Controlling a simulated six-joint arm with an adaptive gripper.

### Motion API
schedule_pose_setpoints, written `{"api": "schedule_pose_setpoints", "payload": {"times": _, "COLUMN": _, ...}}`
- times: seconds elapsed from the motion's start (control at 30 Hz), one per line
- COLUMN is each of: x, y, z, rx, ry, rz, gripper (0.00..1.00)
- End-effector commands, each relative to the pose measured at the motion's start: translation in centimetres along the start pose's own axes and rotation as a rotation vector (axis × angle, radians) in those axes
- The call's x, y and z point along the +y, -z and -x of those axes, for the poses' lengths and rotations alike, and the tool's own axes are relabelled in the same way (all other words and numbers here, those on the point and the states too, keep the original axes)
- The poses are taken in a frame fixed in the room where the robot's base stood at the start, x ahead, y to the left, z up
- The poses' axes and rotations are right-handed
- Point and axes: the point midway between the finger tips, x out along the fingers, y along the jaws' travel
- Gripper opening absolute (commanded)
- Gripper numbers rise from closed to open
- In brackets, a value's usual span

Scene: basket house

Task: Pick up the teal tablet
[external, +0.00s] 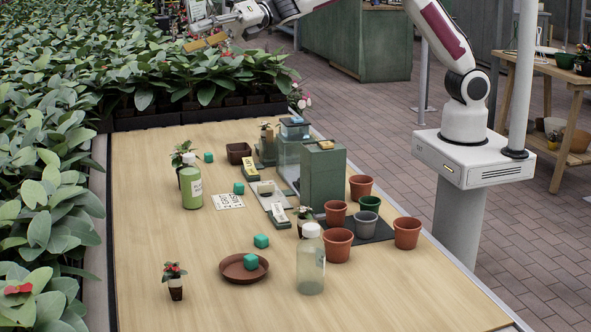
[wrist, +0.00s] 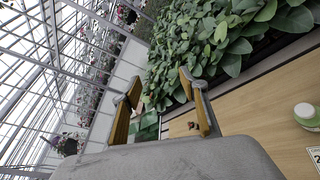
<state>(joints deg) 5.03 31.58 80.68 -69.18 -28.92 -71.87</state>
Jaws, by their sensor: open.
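My gripper (external: 207,41) is raised above the plants at the upper left, far from all the blocks. It also shows in the wrist view (wrist: 161,78), with its fingers apart and nothing between them. I cannot make out any teal block in the wrist view.
A green bottle (external: 191,184) and a clear bottle (external: 311,264) stand on the table. A tall green box (external: 322,176) and several pots, including a terracotta one (external: 338,244), crowd its right side. Leafy plants line the left. The front of the table is mostly clear.

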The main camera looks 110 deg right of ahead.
Motion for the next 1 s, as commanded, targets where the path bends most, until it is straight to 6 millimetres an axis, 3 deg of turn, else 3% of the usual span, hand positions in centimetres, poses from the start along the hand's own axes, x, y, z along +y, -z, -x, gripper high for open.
{"api": "schedule_pose_setpoints", "payload": {"times": 0.2, "x": -1.8, "y": 3.8, "z": -3.4, "rx": 0.104, "ry": -0.095, "rz": 0.200, "gripper": 0.43}}
{"api": "schedule_pose_setpoints", "payload": {"times": 0.5, "x": -4.8, "y": 10.2, "z": -6.3, "rx": 0.245, "ry": -0.246, "rz": 0.458, "gripper": 0.43}}
{"api": "schedule_pose_setpoints", "payload": {"times": 0.77, "x": -8.4, "y": 16.7, "z": -7.2, "rx": 0.368, "ry": -0.397, "rz": 0.657, "gripper": 0.43}}
{"api": "schedule_pose_setpoints", "payload": {"times": 1.0, "x": -12.3, "y": 23.1, "z": -6.7, "rx": 0.478, "ry": -0.554, "rz": 0.817, "gripper": 0.43}}
